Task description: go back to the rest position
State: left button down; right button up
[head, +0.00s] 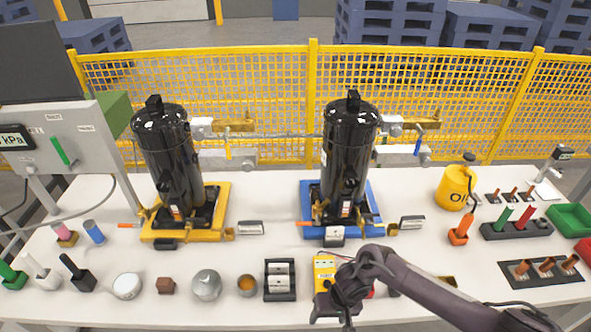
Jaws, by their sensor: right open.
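My right arm comes in from the lower right over the table's front edge. Its dark gripper (333,312) is open, in front of and partly over a small yellow device (324,270). I cannot tell whether it touches the device. No object shows between its fingers. My left gripper is not in view. Two black compressors stand upright on the table: the left one (172,150) on a yellow base (222,200), the right one (346,150) on a blue base (308,200).
A yellow oil can (455,187) and tool holders (515,228) stand at the right. A grey gauge panel (60,140) rises at the left. Small items, including a silver dome (206,285), line the white table's front (270,202). A yellow fence (270,90) stands behind.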

jog(key=s+f+t+y+b, duration=0.15)
jog(key=s+f, duration=0.25)
jog(key=f, duration=0.6)
jog(key=s+f+t+y+b, duration=0.1)
jog(key=s+f+b, duration=0.25)
jog(key=f, duration=0.65)
jog(key=s+d+f+h, duration=0.1)
jog(key=s+d+f, duration=0.3)
jog(key=s, duration=0.5)
jog(key=s+d+f+g+h+b, duration=0.1)
jog(key=s+d+f, duration=0.4)
jog(key=s, duration=0.5)
jog(key=s+d+f+n+h, duration=0.1)
jog(key=s+d+f+h, duration=0.1)
jog(key=s+d+f, duration=0.3)
jog(key=s, duration=0.4)
jog(key=shift+s+f+h, duration=0.2)
jog(key=shift+f+h, duration=0.05)
jog(key=shift+h, duration=0.1)
jog(key=shift+d+g, duration=0.1)
jog(key=shift+g, duration=0.15)
